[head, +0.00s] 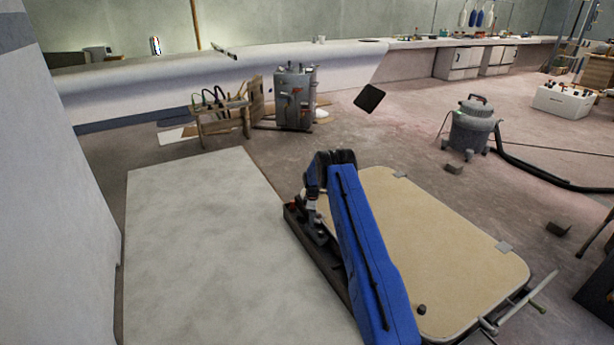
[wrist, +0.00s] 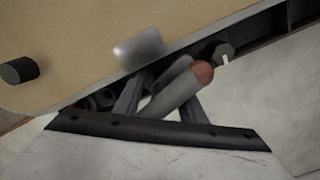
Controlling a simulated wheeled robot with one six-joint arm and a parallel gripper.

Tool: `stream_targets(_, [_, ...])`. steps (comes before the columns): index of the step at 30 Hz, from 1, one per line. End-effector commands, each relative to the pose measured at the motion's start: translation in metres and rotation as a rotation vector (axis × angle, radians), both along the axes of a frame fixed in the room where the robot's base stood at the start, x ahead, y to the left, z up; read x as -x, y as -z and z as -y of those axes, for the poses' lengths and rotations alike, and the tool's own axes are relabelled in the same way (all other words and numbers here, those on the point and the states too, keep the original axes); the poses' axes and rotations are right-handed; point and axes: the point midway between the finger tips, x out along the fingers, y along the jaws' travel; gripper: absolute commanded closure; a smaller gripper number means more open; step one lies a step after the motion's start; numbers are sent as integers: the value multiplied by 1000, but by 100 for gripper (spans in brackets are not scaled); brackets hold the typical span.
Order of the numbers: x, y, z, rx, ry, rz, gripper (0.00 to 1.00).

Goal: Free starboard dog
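A beige hatch panel (head: 440,240) with rounded corners and a metal rim lies on the right; its edge also shows in the wrist view (wrist: 70,50). A grey lever with a reddish end (wrist: 180,90), seemingly a dog handle, lies beside that edge. My gripper (head: 312,208) reaches down at the panel's left edge, beneath my blue arm. In the wrist view its fingers (wrist: 162,95) are at the lever, which covers part of them. Their gap and grip are unclear. Another lever (head: 541,289) sticks out at the panel's near right corner.
A pale flat surface (head: 200,240) lies left of the panel, and a white wall (head: 50,190) stands further left. A small black knob (head: 421,309) is on the panel. A vacuum (head: 470,128) with a hose and small dark blocks (head: 559,228) are on the floor to the right.

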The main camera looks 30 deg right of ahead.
Motion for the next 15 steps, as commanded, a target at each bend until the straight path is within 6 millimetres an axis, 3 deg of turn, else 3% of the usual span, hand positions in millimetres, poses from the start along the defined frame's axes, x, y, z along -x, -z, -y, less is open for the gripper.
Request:
stream_targets(7, [0,0,0,0,-207,-1,64])
stream_targets(15, [0,-44,0,1,-213,1,64])
